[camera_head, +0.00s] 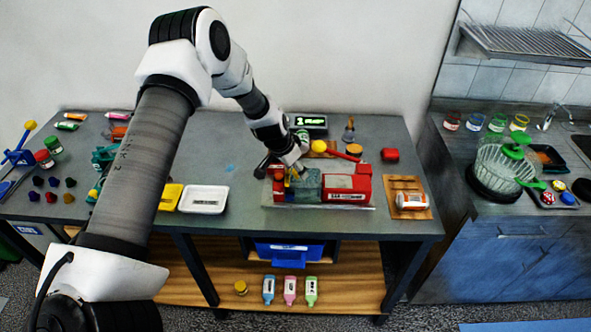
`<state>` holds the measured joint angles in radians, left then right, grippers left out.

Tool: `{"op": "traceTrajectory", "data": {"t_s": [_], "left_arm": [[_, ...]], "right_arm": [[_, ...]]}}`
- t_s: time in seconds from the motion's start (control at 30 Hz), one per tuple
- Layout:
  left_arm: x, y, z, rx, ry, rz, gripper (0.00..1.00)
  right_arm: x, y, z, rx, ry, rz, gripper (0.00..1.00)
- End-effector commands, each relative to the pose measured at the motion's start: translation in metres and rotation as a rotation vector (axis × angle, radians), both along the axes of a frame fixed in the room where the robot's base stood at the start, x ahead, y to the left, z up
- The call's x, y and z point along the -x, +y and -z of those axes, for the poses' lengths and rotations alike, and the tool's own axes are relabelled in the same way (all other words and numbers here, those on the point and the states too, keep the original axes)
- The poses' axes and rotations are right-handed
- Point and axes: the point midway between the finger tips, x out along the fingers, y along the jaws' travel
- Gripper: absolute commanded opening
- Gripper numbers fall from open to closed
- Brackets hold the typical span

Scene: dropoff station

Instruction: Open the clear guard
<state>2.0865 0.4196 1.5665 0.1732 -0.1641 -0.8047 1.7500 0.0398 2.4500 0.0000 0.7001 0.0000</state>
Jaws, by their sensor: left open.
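A red machine (348,189) stands on the grey table, with a greyish see-through part, which looks like the clear guard (308,187), over its left half. The guard appears to be down over the machine, though its edges are too small to make out well. My left gripper (290,172) is open at the upper left of the machine, close to the guard. I cannot tell whether it touches the guard. The gripper and wrist hide the machine's back left corner. My right gripper is not in view.
A white tray (203,199) and a yellow tray (171,196) lie left of the machine. A wooden board (408,186) with an orange-and-white jar is to its right. A sink counter is at the far right.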

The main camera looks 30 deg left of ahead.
Motion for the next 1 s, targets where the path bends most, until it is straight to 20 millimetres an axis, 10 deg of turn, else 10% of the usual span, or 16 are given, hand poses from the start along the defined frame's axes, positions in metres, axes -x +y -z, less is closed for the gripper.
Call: {"op": "traceTrajectory", "data": {"t_s": [0.2,0.47,1.0], "left_arm": [[0.0,0.0,0.0,0.0,0.0,0.0,0.0],[-0.005,-0.008,0.003,-0.002,-0.001,0.003,0.0],[-0.057,-0.094,0.001,-0.001,0.001,0.001,0.0]], "right_arm": [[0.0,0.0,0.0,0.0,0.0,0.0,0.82],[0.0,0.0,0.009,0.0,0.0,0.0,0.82],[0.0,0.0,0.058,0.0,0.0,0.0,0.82]]}}
